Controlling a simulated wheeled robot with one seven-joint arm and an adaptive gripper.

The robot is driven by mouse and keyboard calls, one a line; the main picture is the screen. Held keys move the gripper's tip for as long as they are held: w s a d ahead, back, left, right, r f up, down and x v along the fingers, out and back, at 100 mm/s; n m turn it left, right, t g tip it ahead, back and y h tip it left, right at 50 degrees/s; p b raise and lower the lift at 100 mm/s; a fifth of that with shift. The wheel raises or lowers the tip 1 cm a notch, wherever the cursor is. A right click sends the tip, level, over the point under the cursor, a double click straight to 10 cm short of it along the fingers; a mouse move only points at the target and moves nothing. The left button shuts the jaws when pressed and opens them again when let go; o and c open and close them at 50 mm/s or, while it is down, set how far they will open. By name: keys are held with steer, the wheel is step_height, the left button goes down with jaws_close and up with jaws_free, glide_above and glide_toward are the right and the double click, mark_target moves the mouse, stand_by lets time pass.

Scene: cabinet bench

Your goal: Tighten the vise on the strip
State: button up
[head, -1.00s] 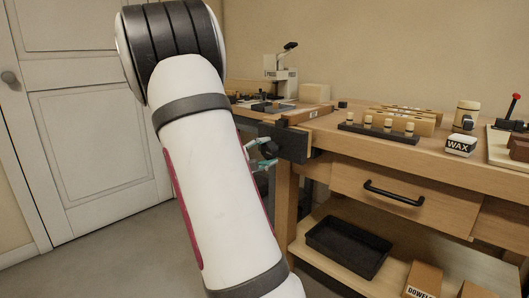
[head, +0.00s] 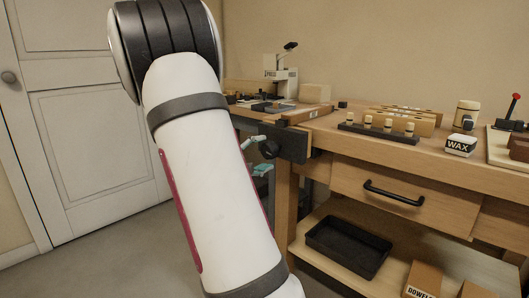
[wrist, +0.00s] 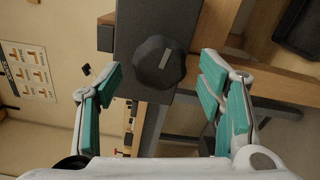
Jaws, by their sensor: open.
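The vise (head: 293,143) is a dark jaw plate on the bench's front left corner, with a round black knob (head: 268,149) facing out. In the wrist view the knob (wrist: 160,62) has a pale mark and sits in front of the dark plate (wrist: 155,18). My gripper (wrist: 158,82) is open, its teal-padded fingers to either side of the knob and apart from it. In the head view my arm hides most of the gripper; only teal fingertips show beside the knob. I cannot clearly make out the strip; a pale wooden piece (head: 307,115) lies at the vise's top.
The bench has a drawer with a black handle (head: 393,193), and a black tray (head: 347,247) on the lower shelf. Open floor lies left of the bench.

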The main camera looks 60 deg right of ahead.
steer(key=shift+v, duration=2.6)
